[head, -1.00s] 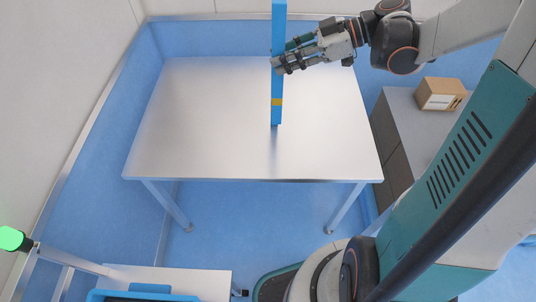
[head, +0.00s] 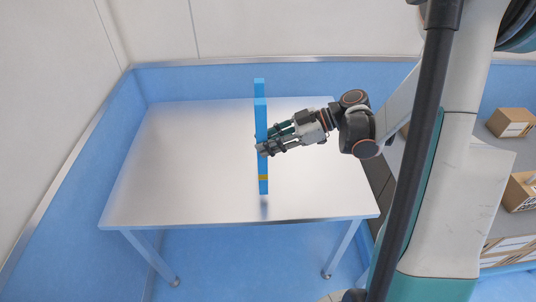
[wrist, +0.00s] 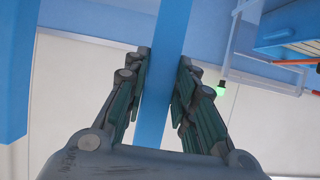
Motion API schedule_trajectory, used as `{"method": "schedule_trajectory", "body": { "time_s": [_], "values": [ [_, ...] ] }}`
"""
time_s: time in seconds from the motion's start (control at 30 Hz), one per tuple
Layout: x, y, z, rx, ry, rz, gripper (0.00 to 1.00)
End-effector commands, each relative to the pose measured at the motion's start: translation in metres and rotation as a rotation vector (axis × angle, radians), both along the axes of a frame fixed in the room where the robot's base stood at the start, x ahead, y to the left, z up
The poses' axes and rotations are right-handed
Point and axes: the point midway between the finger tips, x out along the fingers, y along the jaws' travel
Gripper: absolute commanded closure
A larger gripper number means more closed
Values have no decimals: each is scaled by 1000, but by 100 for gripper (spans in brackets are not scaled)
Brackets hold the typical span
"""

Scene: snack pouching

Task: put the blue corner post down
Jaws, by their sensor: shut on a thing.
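The blue corner post (head: 263,120) stands upright in the head view, a long bar with a yellow band near its lower end. My gripper (head: 261,150) comes from the right and is shut on the post around its middle. In the wrist view the post (wrist: 164,60) runs between the two fingers of my gripper (wrist: 166,85). The metal table (head: 180,170) lies beneath the post. The post's lower end shows near the table's front edge; I cannot tell for certain whether it touches the top.
The tabletop is otherwise bare, with wide free room to the left. Cardboard boxes (head: 511,122) stand on shelving at the right, beyond my arm. Blue low walls border the table at the back and left.

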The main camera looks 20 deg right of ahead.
Motion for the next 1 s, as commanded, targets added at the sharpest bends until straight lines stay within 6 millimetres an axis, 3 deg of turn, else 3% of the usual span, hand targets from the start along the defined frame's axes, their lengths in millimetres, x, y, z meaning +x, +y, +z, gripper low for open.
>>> {"method": "schedule_trajectory", "body": {
  "time_s": [0.23,0.47,0.5,0.57,1.0],
  "values": [
    [0,0,-36,0,0,0,100],
    [0,0,-38,-1,0,0,100],
    [0,0,-38,-1,0,0,71],
    [0,0,-38,-1,0,0,57],
    [-1,-5,-34,0,0,-1,55]
  ]
}}
